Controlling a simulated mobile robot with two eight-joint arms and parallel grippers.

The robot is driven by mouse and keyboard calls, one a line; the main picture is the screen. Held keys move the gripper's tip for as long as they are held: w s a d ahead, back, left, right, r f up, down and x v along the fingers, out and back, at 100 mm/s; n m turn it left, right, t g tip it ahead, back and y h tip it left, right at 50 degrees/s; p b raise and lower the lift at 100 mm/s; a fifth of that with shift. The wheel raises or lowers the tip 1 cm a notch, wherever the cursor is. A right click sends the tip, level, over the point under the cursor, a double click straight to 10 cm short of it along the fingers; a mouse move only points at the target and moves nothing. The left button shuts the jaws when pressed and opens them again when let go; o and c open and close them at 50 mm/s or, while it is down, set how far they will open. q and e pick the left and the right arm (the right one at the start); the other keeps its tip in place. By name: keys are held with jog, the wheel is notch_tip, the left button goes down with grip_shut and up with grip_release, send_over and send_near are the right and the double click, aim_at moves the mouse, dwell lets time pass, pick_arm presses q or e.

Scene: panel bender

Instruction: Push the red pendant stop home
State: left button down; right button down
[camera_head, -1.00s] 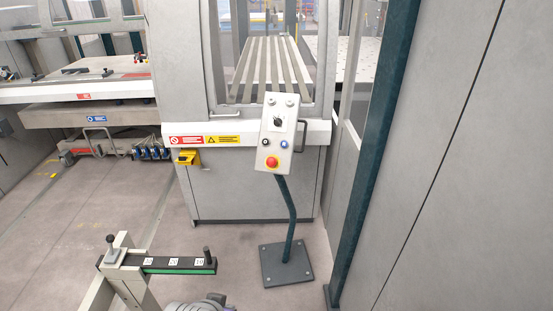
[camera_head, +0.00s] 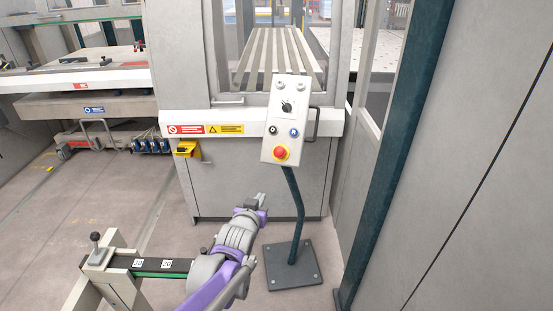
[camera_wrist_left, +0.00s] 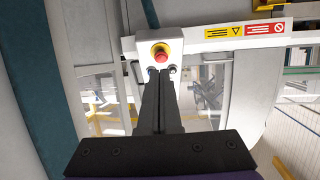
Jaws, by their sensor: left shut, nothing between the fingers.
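The red pendant stop (camera_head: 280,153) is a round red button on a yellow base, low on the pale pendant panel (camera_head: 289,108). The panel stands on a bent dark post with a square base plate (camera_head: 293,265). My left gripper (camera_head: 262,199) is shut and empty, below and left of the stop, apart from it. In the left wrist view the stop (camera_wrist_left: 161,56) shows beyond the tips of the shut fingers (camera_wrist_left: 157,76), upside down relative to the head view. My right gripper is in neither view.
A grey machine cabinet (camera_head: 225,185) with warning labels and a yellow foot-switch-like box (camera_head: 187,149) stands behind. A gauge arm on a stand (camera_head: 150,265) is at lower left, beside my left arm. A dark green post (camera_head: 390,130) and grey wall are at right.

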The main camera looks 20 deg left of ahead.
pick_arm(q)
jog(key=w+a+t, duration=0.1)
jog(key=w+t, duration=0.4)
jog(key=w, duration=0.6)
jog(key=shift+w+a+f, duration=0.25)
jog(key=shift+w+f, duration=0.05)
jog(key=shift+f, duration=0.05)
jog(key=p, duration=0.1)
send_near(279, 149)
notch_tip(279, 149, up, 3)
jog(key=w, duration=0.3)
jog(key=shift+w+a+f, duration=0.2)
jog(key=shift+w+f, duration=0.5)
jog(key=shift+w, duration=0.1)
jog(key=shift+w+f, duration=0.5)
jog(key=shift+w, duration=0.05)
